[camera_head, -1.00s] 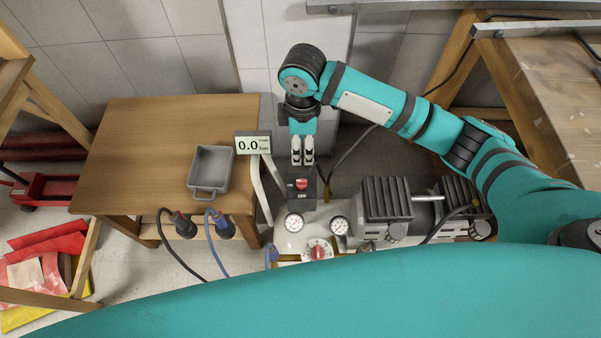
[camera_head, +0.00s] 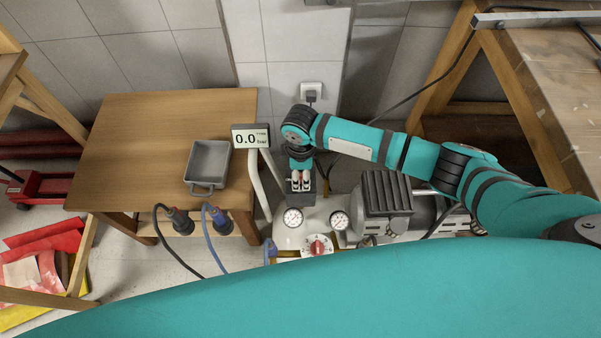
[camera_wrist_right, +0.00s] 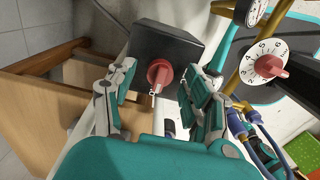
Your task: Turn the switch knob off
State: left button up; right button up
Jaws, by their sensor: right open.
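The red switch knob (camera_wrist_right: 159,74) sits on a dark switch box (camera_wrist_right: 170,45) in the right wrist view. My right gripper (camera_wrist_right: 158,100) is open, with one finger on each side of the knob and gaps visible between. In the head view the right gripper (camera_head: 300,181) is over the switch box (camera_head: 300,198) and hides the knob. The compressor's white tank (camera_head: 320,218) carries the box. My left gripper does not show.
Two gauges (camera_head: 292,217) and a numbered dial with a red knob (camera_head: 317,246) are in front of the box. A display reading 0.0 bar (camera_head: 250,136) and a wooden table with a grey tray (camera_head: 207,163) stand to the left. Black motor housing (camera_head: 386,193) is on the right.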

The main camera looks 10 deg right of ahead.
jog(key=shift+f, duration=0.1)
grip_shut()
dwell(0.3)
